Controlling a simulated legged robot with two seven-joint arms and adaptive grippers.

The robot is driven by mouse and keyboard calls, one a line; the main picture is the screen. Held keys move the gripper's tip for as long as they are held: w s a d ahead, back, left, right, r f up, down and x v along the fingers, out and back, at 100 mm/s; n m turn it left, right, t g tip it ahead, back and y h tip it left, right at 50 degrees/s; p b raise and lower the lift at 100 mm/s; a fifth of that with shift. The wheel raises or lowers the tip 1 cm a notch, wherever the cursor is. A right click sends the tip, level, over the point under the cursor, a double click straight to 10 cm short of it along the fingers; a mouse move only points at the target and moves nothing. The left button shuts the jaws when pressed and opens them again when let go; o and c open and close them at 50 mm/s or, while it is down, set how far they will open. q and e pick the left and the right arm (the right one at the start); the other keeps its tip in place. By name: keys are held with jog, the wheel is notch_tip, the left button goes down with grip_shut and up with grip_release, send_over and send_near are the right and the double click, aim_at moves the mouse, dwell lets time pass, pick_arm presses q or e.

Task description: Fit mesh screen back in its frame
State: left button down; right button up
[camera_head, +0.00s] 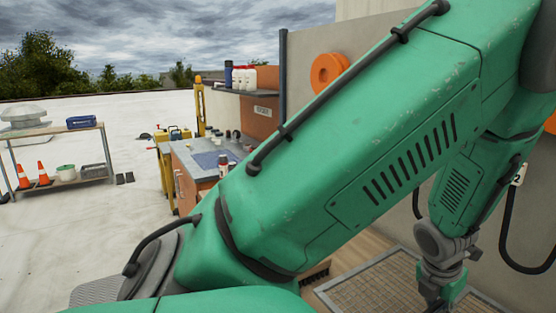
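The mesh screen (375,288), a tan grid with a grey metal border, lies flat at the bottom right of the head view. Its near part is cut off by the picture's bottom edge. My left gripper (436,303) points down over the screen's right part. Its fingertips are at or below the picture edge, so I cannot tell whether it is open or touches the screen. My large green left arm hides much of the middle. My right gripper is not in view. I cannot make out a separate empty frame.
A workbench (205,160) with bottles stands left of centre, below a shelf (246,92) holding bottles. A rack (60,132) with a blue bin and orange cones stands at far left. An orange reel (327,69) hangs on the grey wall. Open white roof lies to the left.

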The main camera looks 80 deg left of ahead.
pick_arm(q)
jog(key=shift+a, duration=0.2)
jog(key=shift+f, duration=0.2)
notch_tip(320, 180, down, 6)
jog(key=b, duration=0.6)
jog(key=shift+r, duration=0.1)
jog(key=shift+r, duration=0.2)
